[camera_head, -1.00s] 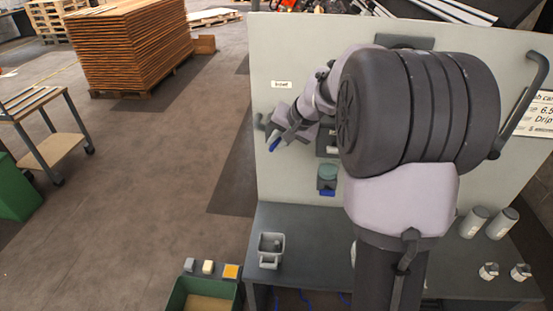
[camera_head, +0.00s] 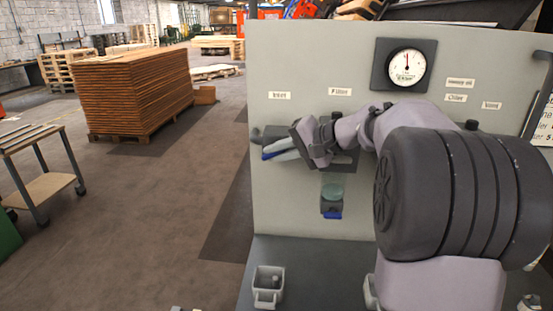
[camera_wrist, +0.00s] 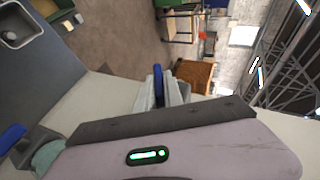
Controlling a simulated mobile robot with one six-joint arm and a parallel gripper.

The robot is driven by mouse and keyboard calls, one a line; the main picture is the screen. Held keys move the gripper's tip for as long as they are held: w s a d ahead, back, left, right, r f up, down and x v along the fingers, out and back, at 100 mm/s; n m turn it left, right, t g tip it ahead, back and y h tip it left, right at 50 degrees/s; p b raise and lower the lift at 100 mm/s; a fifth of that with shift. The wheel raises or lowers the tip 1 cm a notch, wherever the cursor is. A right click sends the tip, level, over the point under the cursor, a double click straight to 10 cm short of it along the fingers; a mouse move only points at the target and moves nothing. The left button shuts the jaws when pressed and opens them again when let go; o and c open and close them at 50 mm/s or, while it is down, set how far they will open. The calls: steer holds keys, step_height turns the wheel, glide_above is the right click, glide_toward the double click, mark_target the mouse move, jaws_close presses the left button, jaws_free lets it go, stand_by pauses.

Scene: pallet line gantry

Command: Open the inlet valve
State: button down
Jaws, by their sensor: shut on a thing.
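The inlet valve is on the upright grey panel (camera_head: 300,215), below the "Inlet" label (camera_head: 280,95). Its blue lever (camera_head: 268,157) lies close to horizontal in the head view. My gripper (camera_head: 278,149) reaches in from the right and is shut on the lever. In the wrist view the blue lever (camera_wrist: 158,74) stands between the two light fingers of my gripper (camera_wrist: 160,93). The valve body is mostly hidden behind my gripper.
A filter bowl (camera_head: 332,191) with a blue part below sits right of the valve. A pressure gauge (camera_head: 405,66) is higher up. A grey cup (camera_head: 268,286) stands on the bench below. A grey pipe end (camera_head: 257,135) sticks out at the panel's left edge. Open floor lies left.

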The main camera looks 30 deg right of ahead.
stand_by(0.3)
steer(key=c, duration=1.5)
jaws_free()
steer(key=shift+o, duration=0.2)
steer(key=p+v, duration=0.4)
steer(key=v, duration=1.3)
steer(key=shift+s+p, duration=0.2)
steer(key=shift+p, duration=0.15)
